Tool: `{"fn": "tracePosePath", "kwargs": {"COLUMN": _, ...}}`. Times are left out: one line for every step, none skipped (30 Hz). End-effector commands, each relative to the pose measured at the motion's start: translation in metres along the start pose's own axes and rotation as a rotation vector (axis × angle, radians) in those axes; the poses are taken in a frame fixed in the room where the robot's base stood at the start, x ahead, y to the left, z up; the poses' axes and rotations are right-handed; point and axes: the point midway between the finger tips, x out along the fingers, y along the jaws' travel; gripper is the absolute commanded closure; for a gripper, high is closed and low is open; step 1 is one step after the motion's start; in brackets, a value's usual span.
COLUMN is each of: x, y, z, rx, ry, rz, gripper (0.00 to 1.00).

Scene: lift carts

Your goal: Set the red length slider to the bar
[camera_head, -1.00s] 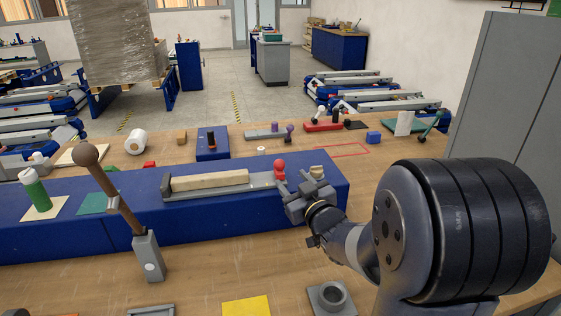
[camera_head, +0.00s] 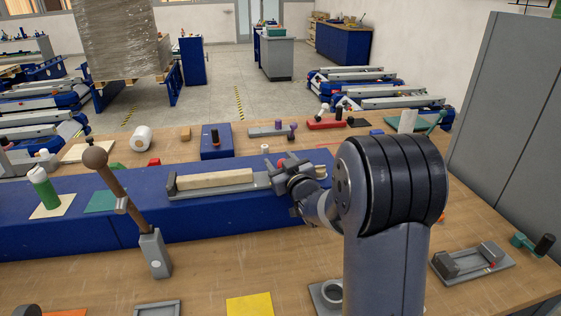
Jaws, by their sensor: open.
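The pale wooden bar (camera_head: 215,179) lies in a grey rail fixture (camera_head: 207,190) on top of the long blue bench block. The red length slider (camera_head: 281,162) is at the right end of the rail, a short gap from the bar's right end. Only a little of its red knob shows; my gripper hides the rest. My gripper (camera_head: 287,168) is open at the red knob, with its jaws partly hidden by its own body. I cannot tell whether the jaws touch the knob.
A green bottle (camera_head: 41,188) stands on the block's left part. A blue box with a dark knob (camera_head: 215,142) sits behind the rail.

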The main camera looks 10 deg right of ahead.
Motion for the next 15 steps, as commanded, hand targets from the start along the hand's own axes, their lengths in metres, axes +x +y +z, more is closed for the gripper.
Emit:
{"fn": "tracePosePath", "kwargs": {"x": -0.0001, "y": -0.0001, "z": 0.0002, "rx": 0.000, "ry": 0.000, "rz": 0.000, "gripper": 0.50}}
{"fn": "tracePosePath", "kwargs": {"x": -0.0001, "y": -0.0001, "z": 0.0002, "rx": 0.000, "ry": 0.000, "rz": 0.000, "gripper": 0.50}}
{"fn": "tracePosePath", "kwargs": {"x": -0.0002, "y": -0.0001, "z": 0.0002, "rx": 0.000, "ry": 0.000, "rz": 0.000, "gripper": 0.50}}
{"fn": "tracePosePath", "kwargs": {"x": -0.0002, "y": -0.0001, "z": 0.0002, "rx": 0.000, "ry": 0.000, "rz": 0.000, "gripper": 0.53}}
{"fn": "tracePosePath", "kwargs": {"x": -0.0002, "y": -0.0001, "z": 0.0002, "rx": 0.000, "ry": 0.000, "rz": 0.000, "gripper": 0.55}}
{"fn": "tracePosePath", "kwargs": {"x": -0.0003, "y": -0.0001, "z": 0.0003, "rx": 0.000, "ry": -0.001, "rz": 0.000, "gripper": 0.58}}
{"fn": "tracePosePath", "kwargs": {"x": -0.0003, "y": -0.0001, "z": 0.0003, "rx": 0.000, "ry": -0.001, "rz": 0.000, "gripper": 0.61}}
{"fn": "tracePosePath", "kwargs": {"x": -0.0003, "y": -0.0001, "z": 0.0003, "rx": 0.000, "ry": -0.001, "rz": 0.000, "gripper": 0.63}}
{"fn": "tracePosePath", "kwargs": {"x": -0.0003, "y": -0.0001, "z": 0.0003, "rx": 0.000, "ry": -0.001, "rz": 0.000, "gripper": 0.67}}
{"fn": "tracePosePath", "kwargs": {"x": -0.0004, "y": -0.0001, "z": 0.0003, "rx": 0.000, "ry": -0.001, "rz": 0.000, "gripper": 0.69}}
{"fn": "tracePosePath", "kwargs": {"x": -0.0004, "y": -0.0001, "z": 0.0003, "rx": 0.000, "ry": -0.001, "rz": 0.000, "gripper": 0.71}}
{"fn": "tracePosePath", "kwargs": {"x": -0.0004, "y": -0.0001, "z": 0.0003, "rx": 0.000, "ry": -0.001, "rz": 0.000, "gripper": 0.75}}
{"fn": "tracePosePath", "kwargs": {"x": -0.0004, "y": -0.0001, "z": 0.0003, "rx": 0.000, "ry": -0.001, "rz": 0.000, "gripper": 0.77}}
{"fn": "tracePosePath", "kwargs": {"x": -0.0004, "y": -0.0001, "z": 0.0003, "rx": 0.000, "ry": -0.001, "rz": 0.000, "gripper": 0.80}}
{"fn": "tracePosePath", "kwargs": {"x": -0.0004, "y": -0.0001, "z": 0.0003, "rx": 0.000, "ry": -0.001, "rz": 0.000, "gripper": 0.83}}
